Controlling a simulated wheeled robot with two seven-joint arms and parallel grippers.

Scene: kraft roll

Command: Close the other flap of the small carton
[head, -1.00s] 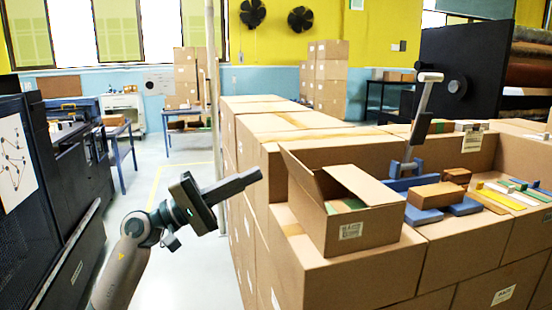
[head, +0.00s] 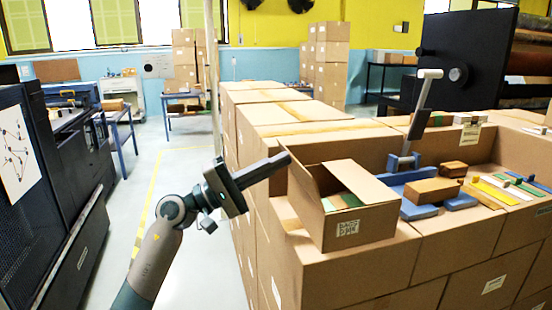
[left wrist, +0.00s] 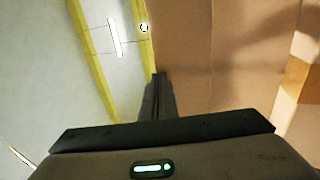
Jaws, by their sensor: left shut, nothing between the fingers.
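The small carton (head: 365,228) stands on the stacked large boxes, right of centre in the head view. Its left flap (head: 302,187) stands up, tilted. Another flap (head: 362,181) lies across the right part of the opening. Green and light-coloured contents (head: 344,201) show in the gap between them. My left gripper (head: 286,160) is shut and empty, its tip beside the top of the standing flap; I cannot tell if they touch. In the left wrist view its dark fingers (left wrist: 157,92) point ahead over the edge between floor and cardboard. My right gripper is not in view.
Large boxes (head: 350,275) form the work surface. Right of the carton are a grey lever on a blue base (head: 424,110), a brown block (head: 433,190) and several coloured strips (head: 497,190). A dark machine (head: 60,190) stands at left; the floor between is clear.

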